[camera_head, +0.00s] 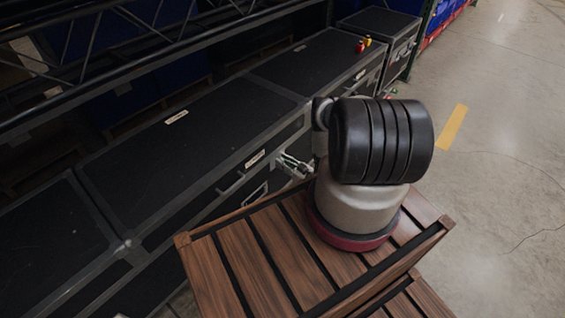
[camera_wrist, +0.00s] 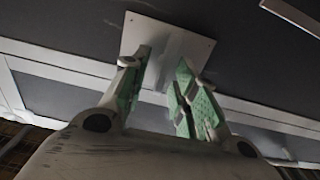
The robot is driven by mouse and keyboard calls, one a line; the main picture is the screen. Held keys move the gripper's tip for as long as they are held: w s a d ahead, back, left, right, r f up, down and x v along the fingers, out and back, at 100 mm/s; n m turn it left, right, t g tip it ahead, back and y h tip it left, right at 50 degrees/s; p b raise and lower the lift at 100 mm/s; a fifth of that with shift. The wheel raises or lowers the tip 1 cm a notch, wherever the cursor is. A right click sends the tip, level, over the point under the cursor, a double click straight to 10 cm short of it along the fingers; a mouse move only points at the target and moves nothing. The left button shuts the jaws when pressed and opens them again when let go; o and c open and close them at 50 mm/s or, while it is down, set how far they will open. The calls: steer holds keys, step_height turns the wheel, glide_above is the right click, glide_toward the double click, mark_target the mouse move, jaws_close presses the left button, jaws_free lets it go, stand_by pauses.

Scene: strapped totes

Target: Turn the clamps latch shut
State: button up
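My gripper (camera_head: 292,163) is at the front face of a black case (camera_head: 205,120) with grey metal edges in the head view. In the wrist view my gripper (camera_wrist: 162,68) has two green-padded fingers standing apart, with no object clearly held between them. A bright square metal plate (camera_wrist: 190,42) lies on the dark case face just beyond the fingertips. The fingers overlap its lower part, and I cannot tell whether they touch it. My arm covers part of the case front in the head view.
Black cases stand in a row, with another case (camera_head: 380,22) at the far end. A red and a yellow item (camera_head: 361,47) sit on a case top. A dark metal truss (camera_head: 110,55) runs above at the left. Open concrete floor (camera_head: 500,130) lies to the right.

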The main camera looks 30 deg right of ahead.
steer(key=shift+w+a, duration=0.15)
steer(key=shift+w, duration=0.1)
jaws_close()
steer(key=shift+m, duration=0.3)
steer(key=m, duration=0.5)
steer(key=shift+w+d+f, duration=0.1)
steer(key=shift+d, duration=0.3)
steer(key=m, duration=0.6)
steer(key=shift+w+d+f, duration=0.1)
steer(key=shift+d+f, duration=0.15)
steer(key=shift+f, duration=0.05)
steer(key=shift+m, duration=0.3)
